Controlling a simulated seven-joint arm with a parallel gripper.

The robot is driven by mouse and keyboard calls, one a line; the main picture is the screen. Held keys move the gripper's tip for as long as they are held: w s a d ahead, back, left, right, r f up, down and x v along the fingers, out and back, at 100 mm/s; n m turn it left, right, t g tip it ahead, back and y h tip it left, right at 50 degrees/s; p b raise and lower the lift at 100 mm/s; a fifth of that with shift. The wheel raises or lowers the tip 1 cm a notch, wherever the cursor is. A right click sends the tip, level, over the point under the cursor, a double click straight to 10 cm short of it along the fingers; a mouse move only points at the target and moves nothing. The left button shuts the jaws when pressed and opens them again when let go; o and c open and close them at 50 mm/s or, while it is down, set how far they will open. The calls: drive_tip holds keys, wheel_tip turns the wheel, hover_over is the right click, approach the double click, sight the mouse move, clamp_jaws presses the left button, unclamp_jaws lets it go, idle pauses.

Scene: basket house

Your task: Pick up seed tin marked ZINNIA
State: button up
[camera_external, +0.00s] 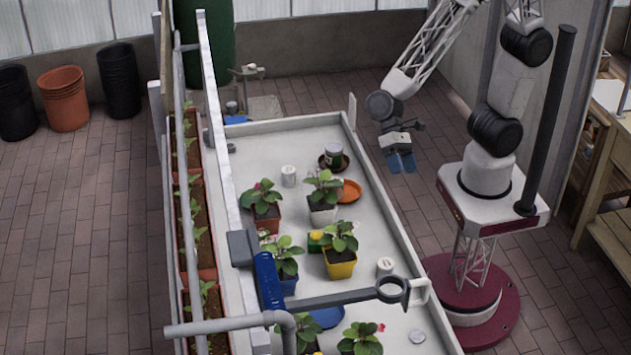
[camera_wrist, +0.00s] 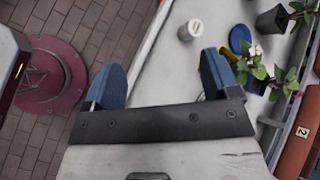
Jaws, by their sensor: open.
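Several small tins stand on the white bench; no lettering is readable, so I cannot tell which is marked ZINNIA. One white tin (camera_external: 288,176) is near the back left, another (camera_external: 385,266) is at the right edge, and a dark green and white tin (camera_external: 333,155) stands on a dark saucer. In the wrist view a white tin (camera_wrist: 188,31) with a dark mark on top lies beyond the fingertips. My gripper (camera_external: 402,163) has blue fingers and hangs right of the bench, apart from every tin. In the wrist view my gripper (camera_wrist: 162,82) is open and empty.
Potted plants, including one in a yellow pot (camera_external: 340,268), crowd the middle of the bench (camera_external: 385,215). An orange saucer (camera_external: 349,191) and a blue saucer (camera_external: 327,317) lie among them. A grey ring-ended bar (camera_external: 340,299) crosses the front. The raised bench rim is near my gripper.

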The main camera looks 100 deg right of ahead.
drive_tip(key=w+a+f+m+t+y, duration=0.1)
drive_tip(key=w+a+f+m+y, duration=0.1)
drive_tip(key=w+a+f+m, duration=0.35)
drive_tip(key=m+t+y, duration=0.1)
drive_tip(key=m+t, duration=0.2)
drive_tip(key=m, duration=0.2)
approach(384, 261)
drive_tip(key=f, duration=0.1)
drive_tip(key=a+f, duration=0.1)
drive_tip(key=shift+w+a+f, duration=0.15)
drive_tip(key=shift+a+f, duration=0.2)
drive_tip(key=shift+x, duration=1.3)
drive_tip(key=shift+r+x, duration=0.15)
drive_tip(key=shift+x, duration=1.15)
drive_tip(key=shift+r+x, duration=0.2)
drive_tip(key=shift+x, duration=1.1)
drive_tip(key=shift+a, duration=0.15)
drive_tip(key=c, duration=1)
drive_tip(key=shift+r, duration=0.15)
